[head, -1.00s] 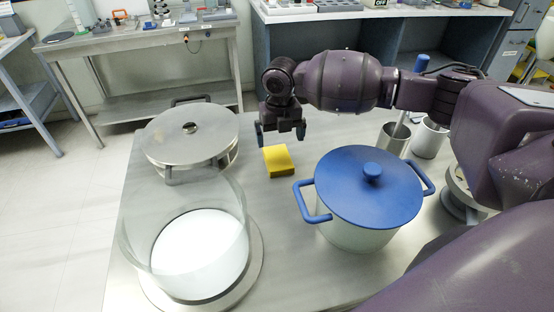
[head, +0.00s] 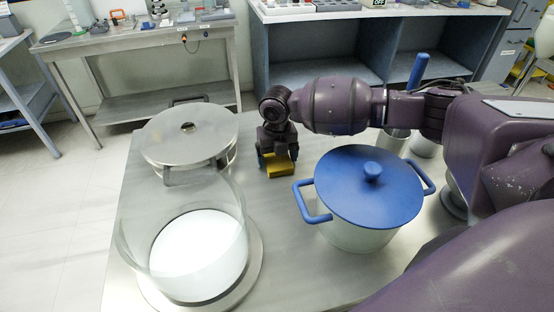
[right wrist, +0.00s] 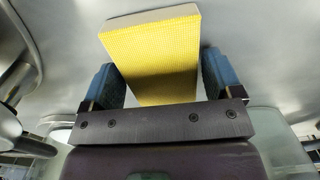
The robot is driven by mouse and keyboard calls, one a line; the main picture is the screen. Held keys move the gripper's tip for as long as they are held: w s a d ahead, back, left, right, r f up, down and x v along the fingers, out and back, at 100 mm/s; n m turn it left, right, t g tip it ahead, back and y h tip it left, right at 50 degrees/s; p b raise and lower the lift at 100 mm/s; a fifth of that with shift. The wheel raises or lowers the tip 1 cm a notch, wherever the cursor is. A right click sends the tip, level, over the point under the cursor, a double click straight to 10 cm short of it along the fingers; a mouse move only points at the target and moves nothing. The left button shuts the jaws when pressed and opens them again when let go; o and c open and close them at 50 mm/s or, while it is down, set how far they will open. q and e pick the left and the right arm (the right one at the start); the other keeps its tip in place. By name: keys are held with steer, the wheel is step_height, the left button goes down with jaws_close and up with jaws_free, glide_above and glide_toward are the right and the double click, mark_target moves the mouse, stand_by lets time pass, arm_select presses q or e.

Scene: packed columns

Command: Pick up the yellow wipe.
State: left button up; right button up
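The yellow wipe (head: 281,171) is a thick block lying on the steel table, partly hidden by my right gripper in the head view. In the right wrist view the wipe (right wrist: 152,58) shows a textured yellow face and a pale edge. My right gripper (head: 279,158) is lowered over it. Its blue fingers stand on either side of the wipe in the right wrist view (right wrist: 160,78), with narrow gaps that suggest it is open around it. My left gripper is not in view.
A blue-lidded pot (head: 362,205) stands close on the right. A steel lidded pot (head: 190,135) is on the left, and a clear glass cylinder (head: 135,228) on a round base is front left. Metal cups (head: 392,140) stand behind the blue pot.

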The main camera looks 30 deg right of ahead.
steer(key=c, duration=0.5)
steer(key=shift+c, duration=0.4)
step_height(320, 180, up, 20)
steer(key=p, duration=0.1)
steer(key=shift+p, duration=0.35)
